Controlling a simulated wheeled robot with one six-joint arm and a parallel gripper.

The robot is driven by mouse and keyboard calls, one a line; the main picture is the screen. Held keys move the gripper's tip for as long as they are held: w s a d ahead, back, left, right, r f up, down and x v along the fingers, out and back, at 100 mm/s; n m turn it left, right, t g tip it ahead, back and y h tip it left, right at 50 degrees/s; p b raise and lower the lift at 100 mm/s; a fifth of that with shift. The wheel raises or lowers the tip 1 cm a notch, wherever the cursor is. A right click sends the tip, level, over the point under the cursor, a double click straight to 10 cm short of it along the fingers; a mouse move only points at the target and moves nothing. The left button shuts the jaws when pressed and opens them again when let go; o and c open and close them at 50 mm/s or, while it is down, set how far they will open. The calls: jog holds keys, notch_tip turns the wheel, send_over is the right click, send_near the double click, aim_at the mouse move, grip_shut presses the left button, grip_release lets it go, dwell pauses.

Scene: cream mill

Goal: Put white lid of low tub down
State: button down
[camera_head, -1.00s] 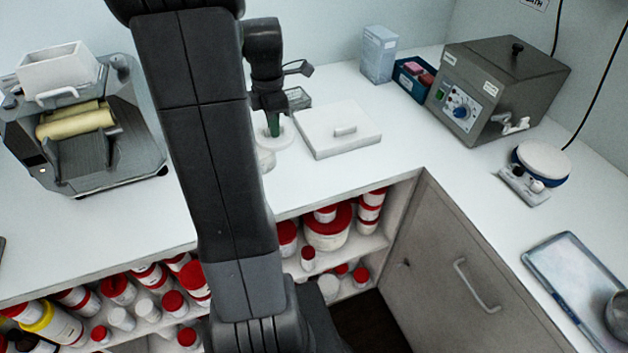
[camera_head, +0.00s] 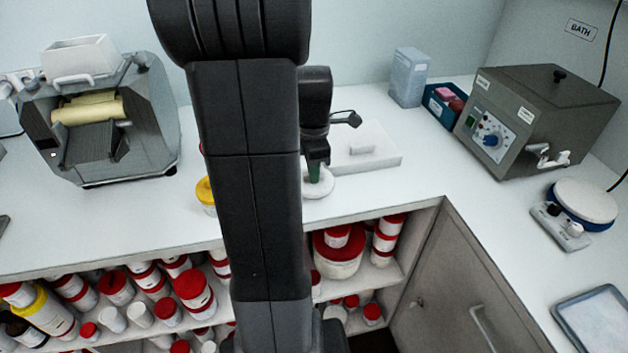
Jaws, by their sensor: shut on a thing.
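My gripper (camera_head: 316,172) points down over the counter, left of a white slab with a handle. It is shut on the white lid (camera_head: 320,187), a flat round disc held level below the fingers. The lid is close to the counter top near its front edge; I cannot tell whether it touches. A green patch shows at the fingertips. I cannot make out the low tub; my arm hides part of the counter to the left of the lid.
The white slab (camera_head: 374,150) lies just behind the lid. A yellow-rimmed jar (camera_head: 205,192) shows left of my arm. A roller mill (camera_head: 105,130) stands at left, the grey bath (camera_head: 535,118) and a round-topped device (camera_head: 585,203) at right. Shelves below hold several red-capped jars.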

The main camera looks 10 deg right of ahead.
jog(key=shift+f, duration=1.5)
jog(key=shift+f, duration=0.2)
jog(key=c, duration=1.5)
grip_release()
jog(key=shift+r, duration=0.1)
jog(key=shift+c, duration=0.2)
notch_tip(320, 180, up, 12)
jog(key=shift+r, duration=0.15)
